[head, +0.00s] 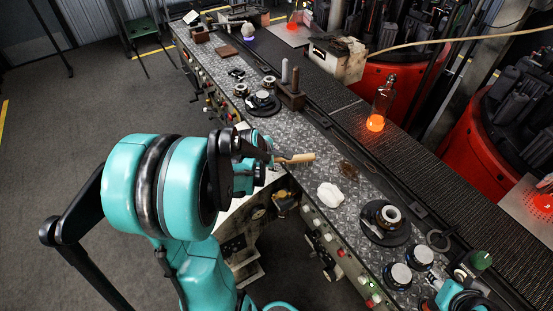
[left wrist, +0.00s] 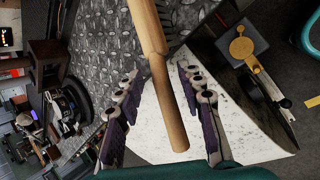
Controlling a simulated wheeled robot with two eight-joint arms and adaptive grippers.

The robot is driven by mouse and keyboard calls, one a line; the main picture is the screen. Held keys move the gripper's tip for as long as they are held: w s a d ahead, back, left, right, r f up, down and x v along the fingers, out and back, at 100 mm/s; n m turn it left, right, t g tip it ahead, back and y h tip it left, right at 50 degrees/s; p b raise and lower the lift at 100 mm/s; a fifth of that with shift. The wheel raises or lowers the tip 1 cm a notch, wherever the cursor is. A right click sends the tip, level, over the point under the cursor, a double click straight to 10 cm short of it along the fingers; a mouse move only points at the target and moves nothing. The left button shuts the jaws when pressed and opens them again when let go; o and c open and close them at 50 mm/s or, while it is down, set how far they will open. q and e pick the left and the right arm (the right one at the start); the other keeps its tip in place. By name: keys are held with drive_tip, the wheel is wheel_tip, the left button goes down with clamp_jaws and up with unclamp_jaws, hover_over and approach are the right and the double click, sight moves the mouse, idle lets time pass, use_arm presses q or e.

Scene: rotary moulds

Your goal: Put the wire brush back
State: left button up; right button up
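The wire brush has a long wooden handle (head: 297,158) and shows near the front edge of the metal workbench in the head view. In the left wrist view the handle (left wrist: 165,85) runs down between my fingers, with dark bristles at the top, partly cut off by the frame. My left gripper (head: 272,156) is at the brush. Its two purple-padded fingers (left wrist: 160,105) are spread, with a visible gap on each side of the handle. Whether the brush touches the bench is unclear. A teal part of my right arm shows at the lower right; its fingers do not.
A crumpled white cloth (head: 330,195) and a brown patch (head: 355,173) lie on the bench (head: 300,205). Round moulds (head: 385,217) stand nearer. A glowing orange bottle (head: 379,110) stands on the dark conveyor (head: 420,165) behind. A wooden block with rods (head: 291,95) stands farther back.

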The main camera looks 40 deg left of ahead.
use_arm(q)
drive_tip(key=p+v, duration=0.4)
drive_tip(key=v, duration=0.6)
drive_tip(key=s+d+r+m, duration=0.2)
drive_tip(key=s+d+m, duration=0.2)
drive_tip(key=d+m, duration=0.5)
drive_tip(key=s+d+r+m, duration=0.3)
drive_tip(key=d+m, duration=0.7)
drive_tip(key=m, duration=0.5)
drive_tip(key=shift+s+m, duration=0.3)
drive_tip(key=shift+s, duration=0.2)
drive_tip(key=shift+d, duration=0.1)
wheel_tip(320, 180, down, 4)
drive_tip(key=b, duration=0.3)
drive_tip(key=shift+r+b, duration=0.1)
drive_tip(key=shift+b, duration=0.3)
